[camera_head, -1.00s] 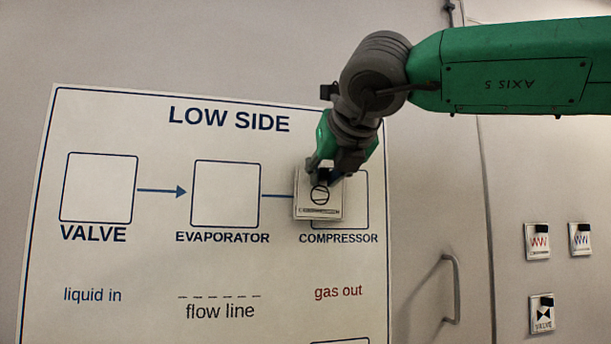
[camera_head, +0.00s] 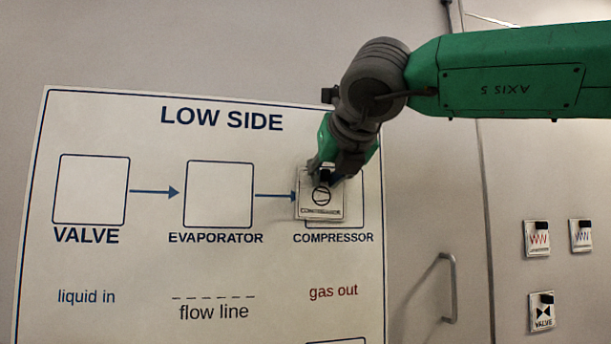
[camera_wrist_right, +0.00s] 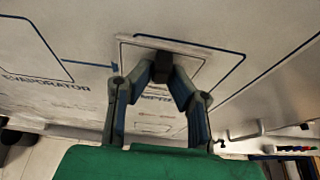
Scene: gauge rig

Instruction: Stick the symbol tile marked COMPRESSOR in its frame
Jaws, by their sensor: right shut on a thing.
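The compressor tile (camera_head: 320,207) is a white square with a circle symbol and a dark grip block. My right gripper (camera_head: 325,178) is shut on that block and holds the tile in front of the board. The tile covers the left part of the COMPRESSOR frame (camera_head: 363,200), whose right side shows beyond the tile. In the right wrist view the gripper (camera_wrist_right: 160,70) is shut on the dark block, with the tile (camera_wrist_right: 190,66) behind it and the frame line (camera_wrist_right: 240,60) to its right. Whether the tile touches the board is unclear. My left gripper is not in view.
The LOW SIDE board (camera_head: 110,270) has empty VALVE (camera_head: 91,190) and EVAPORATOR (camera_head: 219,194) frames. On the cabinet at right hang a red-marked tile (camera_head: 537,240), a blue-marked tile (camera_head: 581,236) and a VALVE tile (camera_head: 542,315). A door handle (camera_head: 452,290) stands out between.

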